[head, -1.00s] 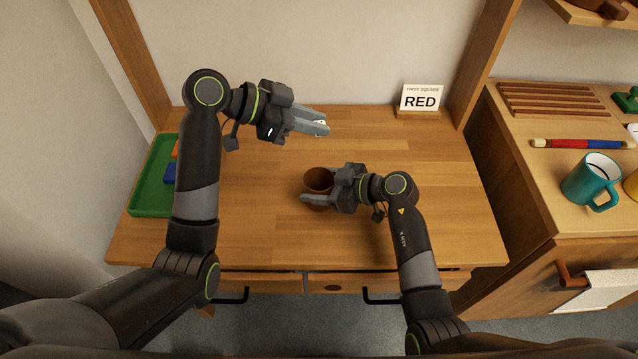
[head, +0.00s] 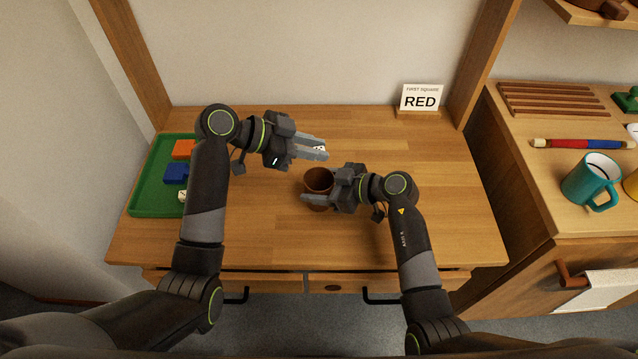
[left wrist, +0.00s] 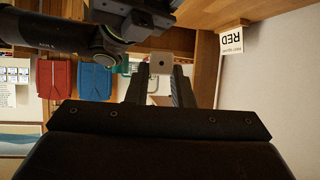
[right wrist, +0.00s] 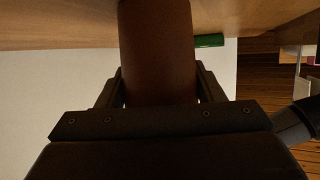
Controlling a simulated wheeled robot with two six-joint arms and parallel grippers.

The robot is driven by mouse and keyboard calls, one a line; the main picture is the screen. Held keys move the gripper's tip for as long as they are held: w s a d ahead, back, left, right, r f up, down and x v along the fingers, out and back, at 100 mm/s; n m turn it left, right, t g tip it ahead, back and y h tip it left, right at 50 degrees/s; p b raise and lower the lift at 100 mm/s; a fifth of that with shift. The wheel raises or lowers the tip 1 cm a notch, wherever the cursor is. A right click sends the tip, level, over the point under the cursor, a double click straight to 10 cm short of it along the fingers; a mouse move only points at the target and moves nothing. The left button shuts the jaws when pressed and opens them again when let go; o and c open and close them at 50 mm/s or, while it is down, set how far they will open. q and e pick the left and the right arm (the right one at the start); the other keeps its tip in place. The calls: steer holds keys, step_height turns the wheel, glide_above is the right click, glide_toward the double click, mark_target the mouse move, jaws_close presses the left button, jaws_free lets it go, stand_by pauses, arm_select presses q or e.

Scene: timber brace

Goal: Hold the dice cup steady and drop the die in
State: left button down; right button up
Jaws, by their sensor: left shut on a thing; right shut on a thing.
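A brown dice cup (head: 318,180) stands upright on the wooden table, its open mouth facing up. My right gripper (head: 315,199) is shut around the cup from the right; the cup also fills the middle of the right wrist view (right wrist: 158,50). My left gripper (head: 318,150) is shut on a white die (head: 320,148), held in the air behind and above the cup's mouth. The die shows between the fingertips in the left wrist view (left wrist: 161,63), with one dark pip facing the camera.
A green tray (head: 150,198) at the left holds an orange block (head: 183,149), a blue block (head: 175,173) and another die (head: 182,196). A "RED" card (head: 421,97) stands at the back right. A teal mug (head: 590,181) is on the side counter. The table's right part is clear.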

arm_select(q)
steer(key=shift+f, duration=2.15)
steer(key=c, duration=1.2)
jaws_free()
steer(key=shift+a, duration=0.1)
steer(key=v, duration=1.2)
arm_select(e)
steer(key=o, duration=1.1)
